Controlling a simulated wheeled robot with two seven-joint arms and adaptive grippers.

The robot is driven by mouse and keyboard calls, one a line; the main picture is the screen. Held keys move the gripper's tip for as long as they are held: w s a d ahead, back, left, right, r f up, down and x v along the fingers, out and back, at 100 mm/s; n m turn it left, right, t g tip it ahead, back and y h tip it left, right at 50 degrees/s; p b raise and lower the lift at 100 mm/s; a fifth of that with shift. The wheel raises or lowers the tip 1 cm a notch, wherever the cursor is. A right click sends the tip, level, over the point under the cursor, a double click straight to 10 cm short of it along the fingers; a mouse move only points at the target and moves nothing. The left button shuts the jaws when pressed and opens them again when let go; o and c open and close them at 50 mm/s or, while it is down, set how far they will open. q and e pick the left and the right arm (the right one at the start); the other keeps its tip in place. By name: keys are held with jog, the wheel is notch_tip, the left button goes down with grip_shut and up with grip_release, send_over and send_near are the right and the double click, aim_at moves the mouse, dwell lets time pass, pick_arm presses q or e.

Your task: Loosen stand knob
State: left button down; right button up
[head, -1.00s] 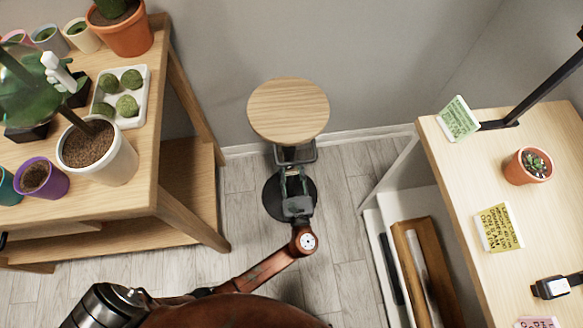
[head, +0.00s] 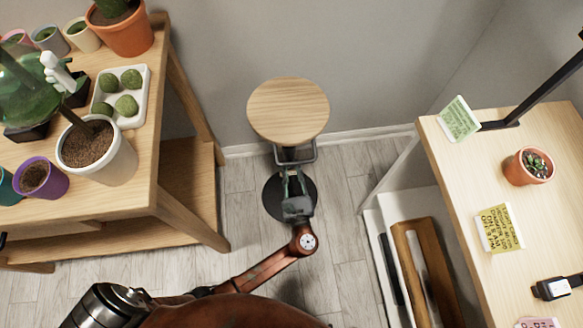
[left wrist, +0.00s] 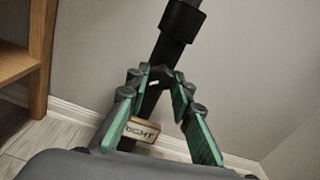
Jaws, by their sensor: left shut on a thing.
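The stand has a round wooden top (head: 288,110) and a dark round base (head: 273,198) on the floor. In the left wrist view its dark pole with a black collar (left wrist: 181,22) runs up, tilted in the picture. My left gripper (head: 293,171) reaches in under the front edge of the top. In the left wrist view its green-padded fingers (left wrist: 161,76) meet in front of the pole, shut on a small dark part that looks like the stand knob; the fingertips hide most of it. A tag reading "RIGHT" (left wrist: 141,130) shows between the fingers. My right gripper is not in view.
A wooden plant bench (head: 150,150) with several pots stands on the left. A wooden table (head: 470,180) with cards, a small succulent pot (head: 528,166) and a watch-like device (head: 556,287) stands on the right. A wall is behind the stand; floor is clear around its base.

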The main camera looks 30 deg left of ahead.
pick_arm(q)
jog(key=shift+s+n+b, duration=0.1)
jog(key=shift+n+b, duration=3.15)
jog(key=shift+n, duration=10.75)
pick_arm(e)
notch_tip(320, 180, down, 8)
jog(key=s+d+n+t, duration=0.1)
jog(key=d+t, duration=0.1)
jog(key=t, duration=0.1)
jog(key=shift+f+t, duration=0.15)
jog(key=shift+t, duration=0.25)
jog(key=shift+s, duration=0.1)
pick_arm(q)
jog(key=c, duration=1.7)
grip_release()
jog(key=shift+r, duration=0.1)
